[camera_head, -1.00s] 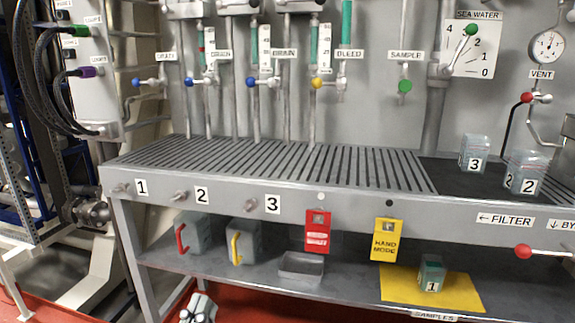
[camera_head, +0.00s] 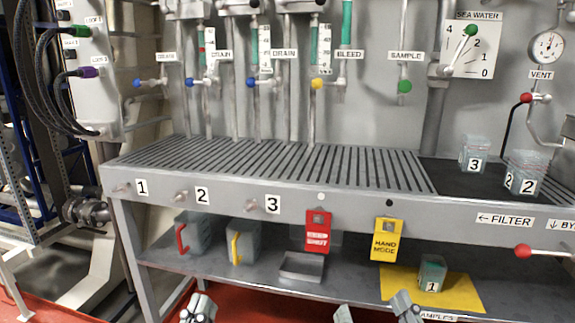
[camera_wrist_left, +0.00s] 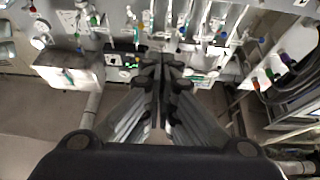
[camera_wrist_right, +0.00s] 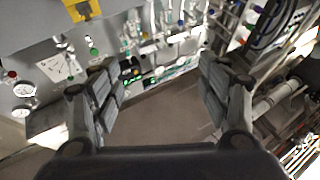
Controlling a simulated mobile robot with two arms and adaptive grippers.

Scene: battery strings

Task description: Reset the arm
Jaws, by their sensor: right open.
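My left gripper (camera_head: 199,308) shows at the bottom edge of the head view, in front of the bench and below its lower shelf. In the left wrist view (camera_wrist_left: 162,72) its fingers are together with nothing visible between them. My right gripper (camera_head: 376,312) shows at the bottom edge of the head view, right of the left one, in front of the shelf. In the right wrist view (camera_wrist_right: 156,85) its fingers are wide apart and empty. Most of both arms is out of the head view.
The grated bench (camera_head: 270,164) spans the view. Boxes 3 (camera_head: 474,152) and 2 (camera_head: 527,172) stand on its dark right part. Box 1 (camera_head: 432,273) stands on a yellow mat (camera_head: 470,292) on the lower shelf. Red (camera_head: 318,232) and yellow (camera_head: 387,240) tags hang from the front.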

